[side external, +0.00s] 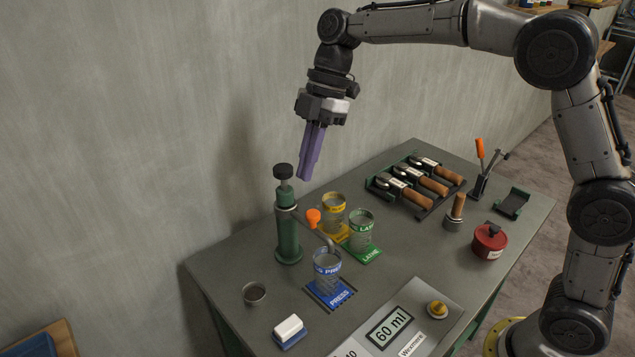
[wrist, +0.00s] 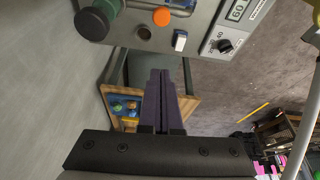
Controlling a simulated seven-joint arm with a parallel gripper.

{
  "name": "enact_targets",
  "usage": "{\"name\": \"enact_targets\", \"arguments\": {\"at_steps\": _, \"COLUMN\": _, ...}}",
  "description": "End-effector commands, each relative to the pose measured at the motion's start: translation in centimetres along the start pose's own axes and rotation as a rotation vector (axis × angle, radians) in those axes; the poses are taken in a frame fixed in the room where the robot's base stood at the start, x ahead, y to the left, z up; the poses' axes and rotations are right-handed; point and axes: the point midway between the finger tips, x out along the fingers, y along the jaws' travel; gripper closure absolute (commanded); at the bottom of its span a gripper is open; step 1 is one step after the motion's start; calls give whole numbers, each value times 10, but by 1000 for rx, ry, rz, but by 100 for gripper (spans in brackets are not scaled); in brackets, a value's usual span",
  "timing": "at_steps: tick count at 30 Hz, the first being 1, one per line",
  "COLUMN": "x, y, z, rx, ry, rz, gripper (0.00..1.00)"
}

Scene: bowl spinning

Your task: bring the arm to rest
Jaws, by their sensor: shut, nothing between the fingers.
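My gripper (side external: 309,152) has long purple fingers that are shut and empty. It hangs above the back left of the table, with its fingertips apart from the green cylinder (side external: 288,227) with a black knob just below them to the left. In the wrist view my gripper (wrist: 162,80) shows its fingers side by side, pointing past the table edge toward the floor. My arm arches from the right side of the side view, over the table, to the gripper.
Glass jars stand on yellow, green and blue mats, the blue jar (side external: 327,269) nearest. A black rack (side external: 414,186) holds wooden-handled tools. A red pot (side external: 489,241), small metal cup (side external: 254,292) and 60 ml panel (side external: 392,325) are on the table. A wall stands behind.

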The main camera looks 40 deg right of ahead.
Motion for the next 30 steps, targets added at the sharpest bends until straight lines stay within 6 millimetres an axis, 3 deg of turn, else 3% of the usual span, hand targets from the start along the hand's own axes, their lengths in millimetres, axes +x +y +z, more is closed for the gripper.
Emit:
{"name": "enact_targets", "arguments": {"at_steps": 3, "x": -37, "y": -13, "z": -6, "rx": -14, "ry": 2, "rz": 77, "gripper": 100}}
{"name": "enact_targets", "arguments": {"at_steps": 7, "x": -74, "y": -56, "z": -4, "rx": 2, "ry": -22, "rz": 153, "gripper": 100}}
{"name": "enact_targets", "arguments": {"at_steps": 10, "x": -92, "y": -96, "z": 5, "rx": 95, "ry": -47, "rz": 221, "gripper": 100}}
{"name": "enact_targets", "arguments": {"at_steps": 14, "x": -100, "y": -148, "z": 21, "rx": 285, "ry": -72, "rz": 316, "gripper": 100}}
{"name": "enact_targets", "arguments": {"at_steps": 19, "x": -88, "y": -215, "z": 49, "rx": 609, "ry": -72, "rz": 451, "gripper": 100}}
{"name": "enact_targets", "arguments": {"at_steps": 24, "x": -53, "y": -267, "z": 81, "rx": 980, "ry": -29, "rz": 575, "gripper": 100}}
{"name": "enact_targets", "arguments": {"at_steps": 30, "x": -16, "y": -288, "z": 106, "rx": 1334, "ry": 30, "rz": 633, "gripper": 100}}
